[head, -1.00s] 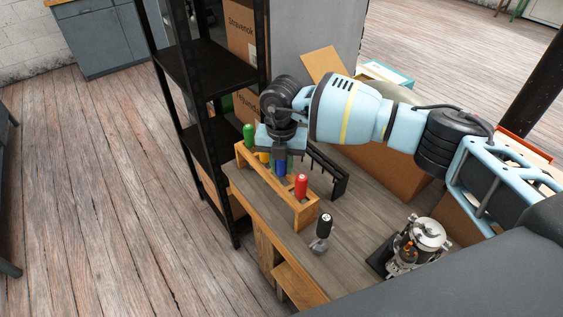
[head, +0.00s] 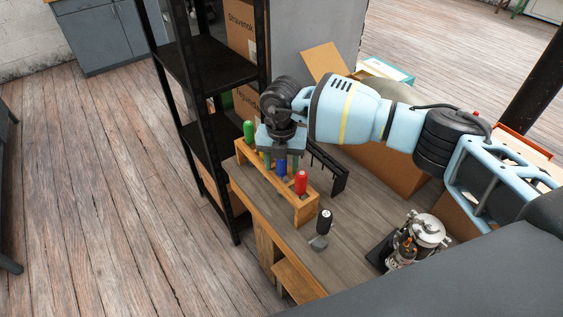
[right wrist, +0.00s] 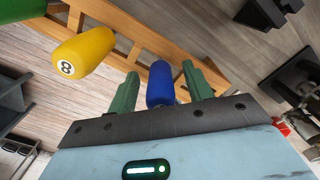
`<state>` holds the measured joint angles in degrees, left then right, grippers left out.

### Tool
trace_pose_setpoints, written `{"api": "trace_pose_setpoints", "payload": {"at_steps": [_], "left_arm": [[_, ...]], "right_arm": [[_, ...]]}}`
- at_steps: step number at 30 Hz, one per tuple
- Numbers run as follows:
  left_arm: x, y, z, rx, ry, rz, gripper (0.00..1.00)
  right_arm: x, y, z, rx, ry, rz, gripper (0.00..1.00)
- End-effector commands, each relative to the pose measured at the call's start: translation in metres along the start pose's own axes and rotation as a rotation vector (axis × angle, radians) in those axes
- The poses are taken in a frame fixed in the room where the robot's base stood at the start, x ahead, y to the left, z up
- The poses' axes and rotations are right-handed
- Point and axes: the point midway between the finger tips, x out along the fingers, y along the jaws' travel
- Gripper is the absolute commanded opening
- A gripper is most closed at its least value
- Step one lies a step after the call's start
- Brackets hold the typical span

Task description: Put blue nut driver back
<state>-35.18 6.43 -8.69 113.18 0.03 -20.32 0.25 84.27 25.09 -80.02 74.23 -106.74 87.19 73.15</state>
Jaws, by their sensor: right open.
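The blue nut driver (head: 281,168) stands in the wooden rack (head: 307,213), between the yellow and red handles. In the right wrist view its blue handle (right wrist: 160,84) shows between my two green fingertips. My right gripper (head: 280,160) is over the rack, pointing down. Its fingers (right wrist: 160,90) are open, with a gap on each side of the blue handle. The driver's shaft and its slot are hidden in both views. My left gripper is not in view.
Green (head: 249,132), yellow (right wrist: 83,52) and red (head: 301,182) handled drivers stand in the same rack. A black-handled tool (head: 323,225) stands in front of it.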

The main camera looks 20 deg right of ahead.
Motion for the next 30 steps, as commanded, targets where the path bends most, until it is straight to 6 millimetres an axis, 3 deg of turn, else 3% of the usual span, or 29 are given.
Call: {"api": "trace_pose_setpoints", "payload": {"at_steps": [15, 26, 30], "left_arm": [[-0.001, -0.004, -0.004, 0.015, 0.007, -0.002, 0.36], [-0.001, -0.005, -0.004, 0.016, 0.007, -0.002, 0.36], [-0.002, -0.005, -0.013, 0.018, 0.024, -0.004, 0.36]], "right_arm": [[-0.067, 0.001, 0.0, 0.0, -0.002, 0.003, 0.51], [-0.079, 0.0, 0.0, 0.0, 0.0, 0.0, 0.51], [-0.091, 0.0, 0.0, 0.001, -0.005, 0.002, 0.51]]}}
